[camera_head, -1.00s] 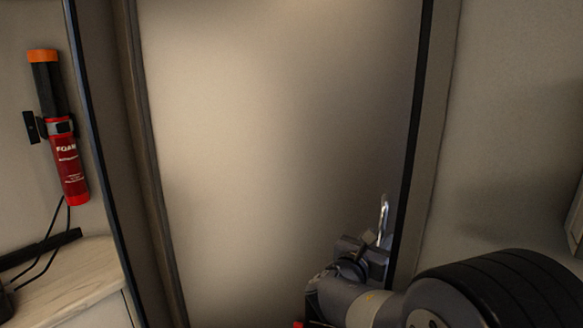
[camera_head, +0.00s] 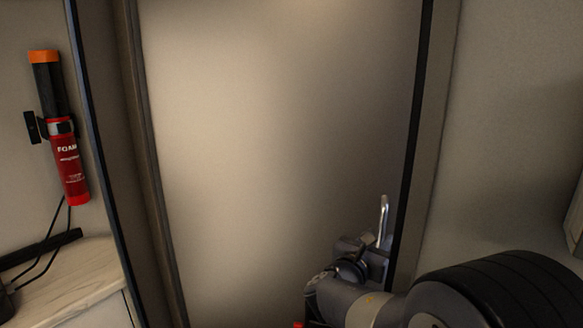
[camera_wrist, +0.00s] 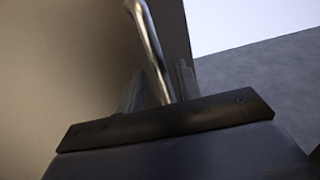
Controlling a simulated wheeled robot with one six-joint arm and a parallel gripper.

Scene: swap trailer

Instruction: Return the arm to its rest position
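My arm reaches in from the lower right in the head view, with its wrist low against the right side of a pale door (camera_head: 270,150). My gripper (camera_head: 376,243) is just below an upright metal handle (camera_head: 383,212) near the door's right edge. In the wrist view, my gripper (camera_wrist: 158,88) has its two fingers apart, so it is open. The metal handle (camera_wrist: 148,40) runs down between the fingers in that picture. Whether it touches either finger is not clear. The arm is extended towards the door, not folded.
A red fire extinguisher (camera_head: 68,165) hangs on the left wall above a light wooden counter (camera_head: 75,280). A dark frame edge (camera_head: 408,150) runs along the door's right side, close to my wrist. The space before the door's upper part is clear.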

